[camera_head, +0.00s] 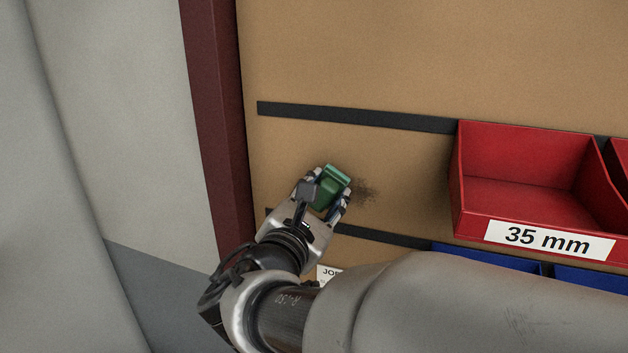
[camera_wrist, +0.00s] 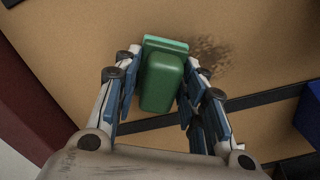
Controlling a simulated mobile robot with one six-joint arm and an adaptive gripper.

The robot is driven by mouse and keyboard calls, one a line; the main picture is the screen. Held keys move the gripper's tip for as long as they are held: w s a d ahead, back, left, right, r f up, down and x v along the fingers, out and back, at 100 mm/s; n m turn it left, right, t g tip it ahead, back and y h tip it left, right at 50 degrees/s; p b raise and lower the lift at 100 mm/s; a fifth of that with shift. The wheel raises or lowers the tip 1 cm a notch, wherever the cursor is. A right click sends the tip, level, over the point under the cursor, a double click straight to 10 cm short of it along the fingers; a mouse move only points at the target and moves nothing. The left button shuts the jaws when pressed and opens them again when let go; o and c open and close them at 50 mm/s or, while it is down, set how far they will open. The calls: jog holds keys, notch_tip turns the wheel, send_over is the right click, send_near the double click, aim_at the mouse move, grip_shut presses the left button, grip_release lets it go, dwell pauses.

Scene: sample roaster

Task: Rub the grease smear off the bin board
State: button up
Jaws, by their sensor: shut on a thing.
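My gripper (camera_head: 328,196) is shut on a green block-shaped pad (camera_head: 331,188), held at the tan bin board (camera_head: 400,60). In the wrist view the pad (camera_wrist: 163,80) sits between both fingers, its lighter green far edge toward the board. A dark, speckled grease smear (camera_head: 365,191) shows on the board just right of the pad; in the wrist view the smear (camera_wrist: 212,52) is at the pad's upper right. The pad may cover part of it. I cannot tell whether the pad touches the board.
A red bin (camera_head: 480,226) labelled 35 mm hangs to the right, with blue bins (camera_head: 490,257) below it. Black rails (camera_head: 350,117) cross the board above and below the smear. A dark red post (camera_head: 212,130) edges the board on the left.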

jog(key=shift+s+d+b, duration=0.55)
jog(key=shift+d+b, duration=0.05)
jog(key=shift+d, duration=0.9)
jog(key=shift+s+d+b, duration=0.5)
jog(key=shift+d+b, duration=0.05)
jog(key=shift+d, duration=0.95)
jog(key=shift+s+d+b, duration=0.55)
jog(key=shift+d+b, duration=0.05)
jog(key=shift+d, duration=0.9)
jog(key=shift+w+a+b, duration=0.1)
jog(key=shift+w+a, duration=0.5)
jog(key=shift+a, duration=1.1)
jog(key=shift+w+a+b, duration=0.1)
jog(key=shift+w+a, duration=0.55)
jog(key=shift+a, duration=1)
jog(key=shift+w+a+b, duration=0.1)
jog(key=shift+w+a, duration=0.5)
jog(key=shift+a, duration=1.1)
jog(key=shift+v, duration=2.95)
jog(key=shift+s, duration=0.1)
